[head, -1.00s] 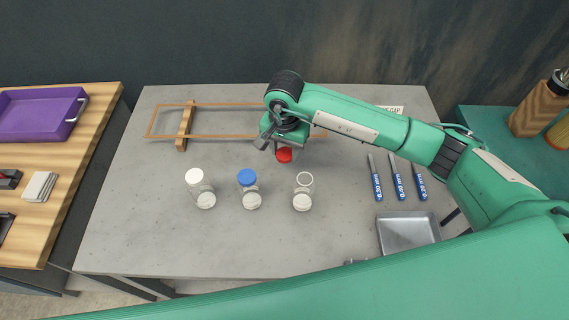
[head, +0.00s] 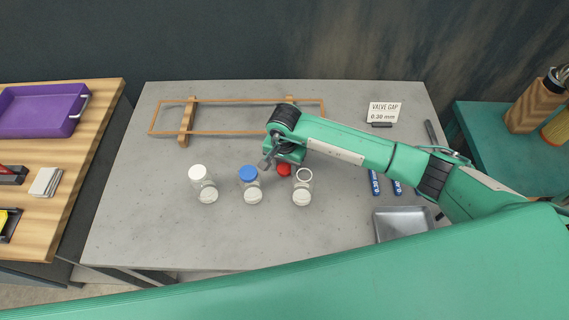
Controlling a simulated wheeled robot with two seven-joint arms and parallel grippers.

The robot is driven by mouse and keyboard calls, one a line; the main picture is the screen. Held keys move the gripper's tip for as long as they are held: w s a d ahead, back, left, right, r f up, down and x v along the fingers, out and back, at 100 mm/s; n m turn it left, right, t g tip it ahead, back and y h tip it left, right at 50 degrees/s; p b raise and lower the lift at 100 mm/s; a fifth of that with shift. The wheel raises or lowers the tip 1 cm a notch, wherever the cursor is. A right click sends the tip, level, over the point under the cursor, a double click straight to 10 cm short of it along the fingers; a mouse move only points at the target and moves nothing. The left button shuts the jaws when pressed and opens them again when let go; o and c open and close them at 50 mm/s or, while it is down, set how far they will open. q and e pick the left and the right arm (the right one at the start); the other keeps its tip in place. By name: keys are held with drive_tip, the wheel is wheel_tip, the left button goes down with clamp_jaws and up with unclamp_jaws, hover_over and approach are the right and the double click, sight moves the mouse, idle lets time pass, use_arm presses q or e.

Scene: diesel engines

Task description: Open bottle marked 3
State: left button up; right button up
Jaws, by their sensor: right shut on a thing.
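Three clear bottles stand in a row on the grey table. The left bottle (head: 206,189) has a white cap (head: 198,172), and the middle bottle (head: 252,192) has a blue cap (head: 248,174). The right bottle (head: 302,190) has no cap and its round mouth shows. Their number marks are too small to read. My right gripper (head: 280,164) is shut on a red cap (head: 284,170), between the middle and right bottles and slightly behind them. The fingers partly hide the cap, and I cannot tell whether it touches the table. My left gripper is not in view.
A wooden frame (head: 186,122) lies at the back. A "VALVE GAP 0.20 mm" sign (head: 383,112) stands back right. Blue-handled feeler gauges (head: 374,182) and a metal tray (head: 402,224) are at the right, partly behind my arm. The table's front left is clear.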

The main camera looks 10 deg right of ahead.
sight(284, 168)
drive_tip(key=o, duration=1.1)
drive_tip(key=shift+f, duration=0.1)
drive_tip(key=shift+r+p, duration=0.25)
drive_tip(key=shift+p, duration=0.05)
wheel_tip(284, 168, up, 12)
drive_tip(key=b, duration=0.4)
drive_tip(key=shift+b, duration=0.35)
